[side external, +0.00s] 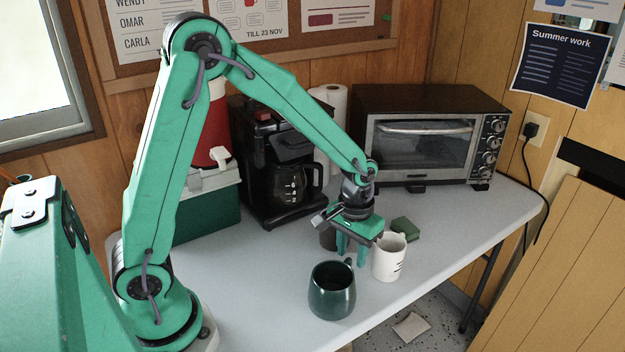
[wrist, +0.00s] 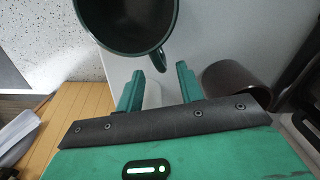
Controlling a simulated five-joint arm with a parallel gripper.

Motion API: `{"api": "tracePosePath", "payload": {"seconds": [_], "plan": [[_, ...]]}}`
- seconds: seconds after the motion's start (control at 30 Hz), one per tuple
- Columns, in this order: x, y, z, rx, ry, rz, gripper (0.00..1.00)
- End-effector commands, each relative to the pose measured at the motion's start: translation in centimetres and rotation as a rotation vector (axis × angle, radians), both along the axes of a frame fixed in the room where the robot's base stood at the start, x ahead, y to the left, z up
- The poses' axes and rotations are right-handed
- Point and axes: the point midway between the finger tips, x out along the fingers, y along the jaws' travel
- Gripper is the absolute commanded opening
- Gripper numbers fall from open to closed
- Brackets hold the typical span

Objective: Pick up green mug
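The dark green mug (side external: 331,291) stands upright on the table, in front of and below my gripper (side external: 351,249) in the side view. In the wrist view the green mug (wrist: 122,22) fills the top, partly cut off, with its handle towards my fingers. My gripper is open there (wrist: 158,70), with a clear gap between its two fingers. The handle lies just ahead of the fingertips, near the gap. I see nothing gripped. A pale patch shows between the fingers; I cannot tell what it is.
A white mug (side external: 388,258) stands close right of my gripper. A dark mug (side external: 328,238) is partly hidden behind it and shows in the wrist view (wrist: 234,78). A green sponge (side external: 405,228), coffee maker (side external: 280,170) and toaster oven (side external: 425,140) stand behind. The front table is clear.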

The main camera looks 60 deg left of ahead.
Motion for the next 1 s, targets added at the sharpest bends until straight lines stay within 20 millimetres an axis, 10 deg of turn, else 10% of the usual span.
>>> {"api": "tracePosePath", "payload": {"seconds": [0.5,1.0], "plan": [[0.1,0.4,-4.7,0.000,0.003,0.000,0.37],[0.1,0.3,-5.0,0.000,0.001,0.000,0.37]]}}
